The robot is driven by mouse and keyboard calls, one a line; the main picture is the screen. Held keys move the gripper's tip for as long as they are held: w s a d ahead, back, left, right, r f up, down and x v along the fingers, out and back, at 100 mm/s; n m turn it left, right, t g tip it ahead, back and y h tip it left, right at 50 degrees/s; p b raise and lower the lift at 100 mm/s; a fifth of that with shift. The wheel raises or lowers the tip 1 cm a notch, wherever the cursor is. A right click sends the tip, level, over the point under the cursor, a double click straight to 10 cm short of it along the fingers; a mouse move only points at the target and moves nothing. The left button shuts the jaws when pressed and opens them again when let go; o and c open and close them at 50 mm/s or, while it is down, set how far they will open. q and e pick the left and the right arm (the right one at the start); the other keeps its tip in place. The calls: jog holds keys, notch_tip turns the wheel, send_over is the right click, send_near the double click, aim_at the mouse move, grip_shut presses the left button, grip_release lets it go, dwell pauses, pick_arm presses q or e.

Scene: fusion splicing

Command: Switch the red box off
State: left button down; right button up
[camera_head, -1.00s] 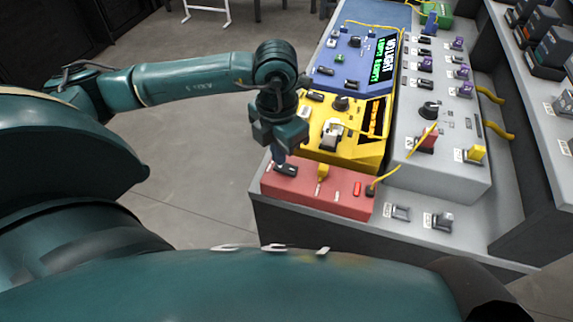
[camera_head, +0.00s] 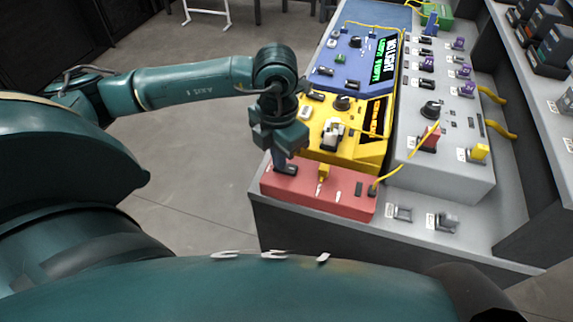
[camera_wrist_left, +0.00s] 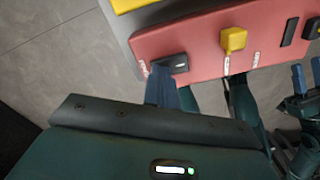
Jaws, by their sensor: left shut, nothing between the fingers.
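The red box (camera_head: 330,202) sits at the near left corner of the grey bench. It carries a black rocker switch (camera_wrist_left: 178,63) at its left end, a yellow plug (camera_head: 323,172) in the middle and a small dark indicator (camera_head: 358,189) to the right. My left gripper (camera_head: 283,166) is shut and empty, pointing down with its tips at the switch. In the left wrist view its blue fingers (camera_wrist_left: 165,82) overlap the switch's near edge; exact contact is hidden. My right gripper (camera_wrist_left: 307,76) shows at the right edge of that view, its two blue fingers apart.
A yellow box (camera_head: 362,150) stands right behind the red one, then a blue box (camera_head: 352,68). A grey panel (camera_head: 445,172) with switches and coloured plugs is to the right. A yellow cable (camera_head: 400,163) runs from the red box. Open floor lies left of the bench.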

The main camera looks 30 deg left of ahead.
pick_arm(q)
jog(key=shift+r+p, duration=2.2)
jog(key=shift+r, duration=1.25)
jog(key=shift+f, duration=0.1)
